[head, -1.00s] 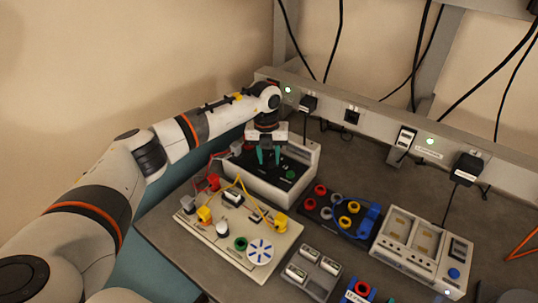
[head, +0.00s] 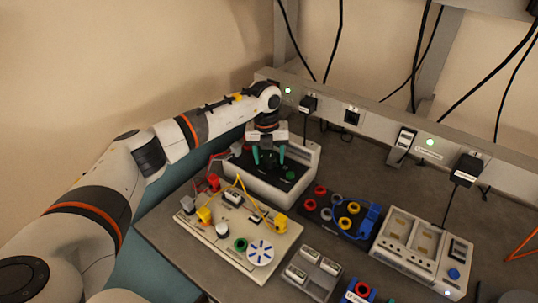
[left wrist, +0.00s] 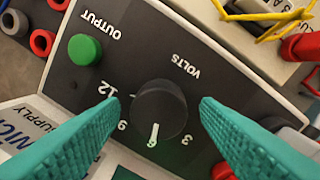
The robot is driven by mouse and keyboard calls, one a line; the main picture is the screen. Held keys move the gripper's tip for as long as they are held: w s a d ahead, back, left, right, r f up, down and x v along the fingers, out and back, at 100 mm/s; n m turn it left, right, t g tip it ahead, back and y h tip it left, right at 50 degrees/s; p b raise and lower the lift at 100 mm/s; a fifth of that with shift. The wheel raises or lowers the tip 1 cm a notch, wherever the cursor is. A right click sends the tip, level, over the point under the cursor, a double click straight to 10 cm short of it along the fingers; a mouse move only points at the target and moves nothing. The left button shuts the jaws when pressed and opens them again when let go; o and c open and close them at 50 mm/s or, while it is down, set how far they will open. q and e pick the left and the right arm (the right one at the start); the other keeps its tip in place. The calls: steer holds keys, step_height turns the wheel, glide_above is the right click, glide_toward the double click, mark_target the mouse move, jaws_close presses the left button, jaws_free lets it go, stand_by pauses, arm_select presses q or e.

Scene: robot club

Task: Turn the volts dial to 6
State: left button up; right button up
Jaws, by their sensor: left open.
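The power supply (head: 300,165) stands at the back of the bench with its dark panel facing up. In the left wrist view its black volts dial (left wrist: 160,108) appears with the lettering upside down. The dial's white mark (left wrist: 153,135) points to the picture's bottom, between the 9 (left wrist: 122,125) and the 3 (left wrist: 187,140); I cannot clearly make out a 6 there. My left gripper (head: 268,160) is open above the panel. In the wrist view its teal fingers (left wrist: 155,106) stand on both sides of the dial, with gaps showing. My right gripper is not in view.
The green output button (left wrist: 84,49) is beside the dial. A cream circuit board (head: 215,250) with yellow wires lies in front of the supply. A dark board with coloured rings (head: 325,212) and a grey charger (head: 405,240) stand to the right.

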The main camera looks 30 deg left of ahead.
mark_target(267, 157)
arm_select(q)
step_height(267, 157, up, 12)
steer(key=b, duration=0.3)
steer(key=shift+s+a, duration=0.15)
steer(key=shift+a, duration=0.15)
